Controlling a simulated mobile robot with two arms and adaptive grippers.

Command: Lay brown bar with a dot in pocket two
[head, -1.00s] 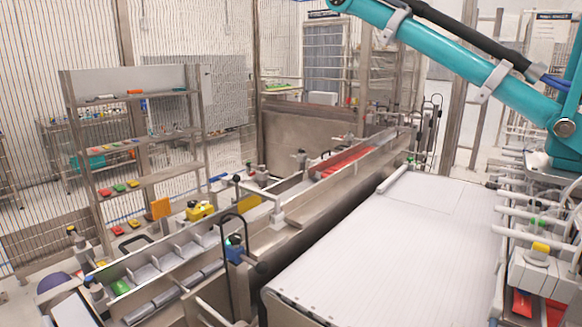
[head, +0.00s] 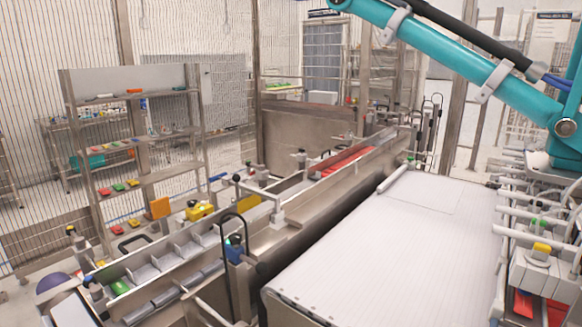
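A metal channel (head: 109,273) with upright dividers forms a row of pockets at the lower left. A green item (head: 120,287) lies in the nearest pocket; the other pockets I can see look empty. I cannot make out any numbers on the pockets. I see no brown bar with a dot. Neither of my grippers shows in the head view.
A wide white belt (head: 390,250) fills the centre right and looks bare. A teal arm (head: 450,48) crosses the upper right above tube-like tooling (head: 540,238). A shelf rack (head: 145,180) with small coloured items stands left. A yellow device (head: 199,210) sits beyond the channel.

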